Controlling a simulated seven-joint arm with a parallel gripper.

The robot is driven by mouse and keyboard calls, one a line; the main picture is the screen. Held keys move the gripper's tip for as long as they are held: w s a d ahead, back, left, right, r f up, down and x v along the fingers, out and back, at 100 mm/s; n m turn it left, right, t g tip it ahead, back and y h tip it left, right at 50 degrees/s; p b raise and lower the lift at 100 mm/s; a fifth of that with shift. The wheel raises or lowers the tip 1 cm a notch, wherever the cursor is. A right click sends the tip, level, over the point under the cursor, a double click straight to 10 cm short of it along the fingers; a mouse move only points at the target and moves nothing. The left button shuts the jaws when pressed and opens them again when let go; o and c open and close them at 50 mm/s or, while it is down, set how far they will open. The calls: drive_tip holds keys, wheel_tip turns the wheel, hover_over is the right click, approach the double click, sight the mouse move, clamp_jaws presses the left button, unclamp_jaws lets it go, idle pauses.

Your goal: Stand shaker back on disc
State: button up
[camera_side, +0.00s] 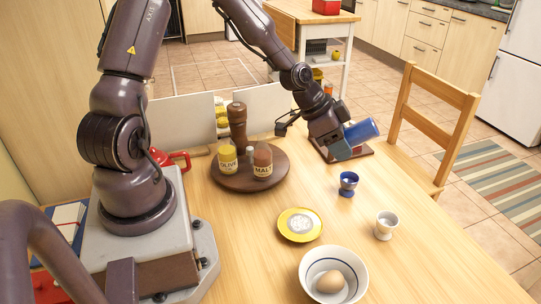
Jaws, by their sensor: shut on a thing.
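My gripper (345,146) is at the far side of the table, to the right of the round wooden disc (222,180). It is shut on a blue cylinder (362,130), which looks like the shaker. The shaker is tilted well over, one end pointing up and right. The fingertips are partly hidden by the gripper body. The disc carries an olive bottle (228,158), a malt bottle (262,162), a tall brown mill (238,125) and a small pale item (249,151) between them.
A blue egg cup (348,184), a white egg cup (385,226), a yellow-rimmed plate (285,233) and a bowl (307,262) with an egg (331,282) stand nearer. A chair (430,115) is at the right.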

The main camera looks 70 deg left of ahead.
drive_tip(key=s+a+f+m+g+y, duration=0.3)
drive_tip(key=s+a+m+g+y, duration=0.3)
drive_tip(key=a+g+y, duration=0.65)
drive_tip(key=s+a+r+g+y, duration=0.25)
drive_tip(key=a+r+y, duration=0.25)
drive_tip(key=a+r, duration=0.6)
wheel_tip(320, 180, down, 6)
drive_tip(key=d, duration=0.1)
drive_tip(key=shift+w+d+f+g+y, duration=0.25)
drive_tip(key=shift+g+y, duration=0.1)
drive_tip(key=shift+g, duration=0.05)
drive_tip(key=shift+f, duration=0.1)
wheel_tip(320, 180, down, 9)
drive_tip(key=shift+f, duration=0.2)
drive_tip(key=shift+f, duration=0.15)
